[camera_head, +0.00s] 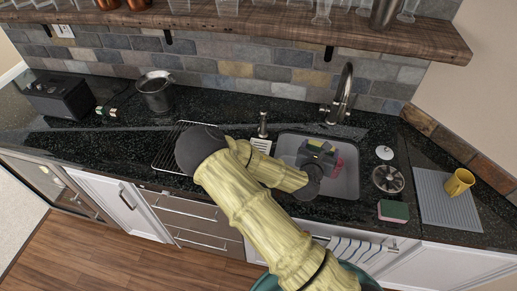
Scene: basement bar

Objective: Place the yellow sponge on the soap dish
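My gripper (318,155) is over the grey sink basin (348,186), seen from behind and above. Its fingertips are hard to make out, so I cannot tell whether it is open or shut or holds anything. A small yellow patch shows on top of it, too small to identify. A red-pink thing (338,164) shows in the basin beside it. A sponge-like block (393,210) with a green top and a paler, pinkish side lies on the counter right of the sink. No plainly yellow sponge is visible. A small white item (262,145), possibly the soap dish, sits left of the sink.
The faucet (340,97) rises behind the sink. A round metal strainer (388,179), a white disc (384,153) and a grey mat (432,213) with a yellow mug (459,182) are at right. A wire rack (172,155) and metal pot (156,93) are at left.

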